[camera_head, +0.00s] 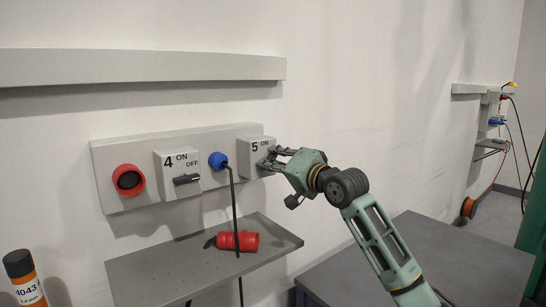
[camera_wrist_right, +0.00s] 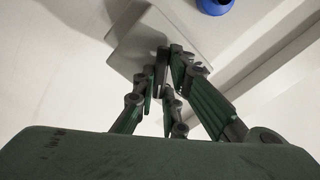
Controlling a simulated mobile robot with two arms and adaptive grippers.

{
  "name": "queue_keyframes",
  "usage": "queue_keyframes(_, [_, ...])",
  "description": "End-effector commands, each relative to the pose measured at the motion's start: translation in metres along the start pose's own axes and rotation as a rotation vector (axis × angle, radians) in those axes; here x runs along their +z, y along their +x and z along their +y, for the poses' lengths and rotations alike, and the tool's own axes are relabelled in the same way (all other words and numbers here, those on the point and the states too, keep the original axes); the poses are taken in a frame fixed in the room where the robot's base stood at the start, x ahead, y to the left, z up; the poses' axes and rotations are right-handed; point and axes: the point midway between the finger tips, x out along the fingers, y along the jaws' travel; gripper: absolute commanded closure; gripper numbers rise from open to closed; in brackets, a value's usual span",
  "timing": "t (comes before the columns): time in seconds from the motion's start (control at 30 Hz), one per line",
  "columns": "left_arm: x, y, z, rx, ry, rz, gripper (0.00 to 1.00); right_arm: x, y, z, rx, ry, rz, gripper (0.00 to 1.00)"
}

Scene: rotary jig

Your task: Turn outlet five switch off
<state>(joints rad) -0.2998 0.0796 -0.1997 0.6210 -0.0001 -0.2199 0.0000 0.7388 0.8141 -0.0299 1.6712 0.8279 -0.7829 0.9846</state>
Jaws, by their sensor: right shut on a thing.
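The outlet five switch box (camera_head: 250,147) is a light grey block marked "5 ON" on the wall panel. My right gripper (camera_head: 268,160) is at the front of this box, with its fingers shut on the switch handle, which the fingers mostly hide. In the right wrist view, the fingers (camera_wrist_right: 168,75) come together against the pale switch box (camera_wrist_right: 140,32); the handle itself cannot be made out there. The switch's position cannot be told. My left gripper is not in view.
The grey wall panel (camera_head: 130,200) also carries a red socket (camera_head: 128,180), switch box four (camera_head: 178,168) and a blue plug (camera_head: 217,160) with a hanging black cable. A red plug (camera_head: 238,241) lies on the shelf (camera_head: 190,271) below. An orange bottle (camera_head: 25,280) stands at lower left.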

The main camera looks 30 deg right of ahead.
Motion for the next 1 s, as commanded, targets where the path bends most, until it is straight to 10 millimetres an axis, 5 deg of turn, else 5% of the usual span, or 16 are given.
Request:
queue_keyframes(0.5, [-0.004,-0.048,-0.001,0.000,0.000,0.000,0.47,-0.001,0.000,0.000,0.002,0.454,-0.001,1.00])
queue_keyframes(1.0, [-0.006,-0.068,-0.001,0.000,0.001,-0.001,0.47,0.001,0.000,0.004,0.002,0.647,0.001,1.00])
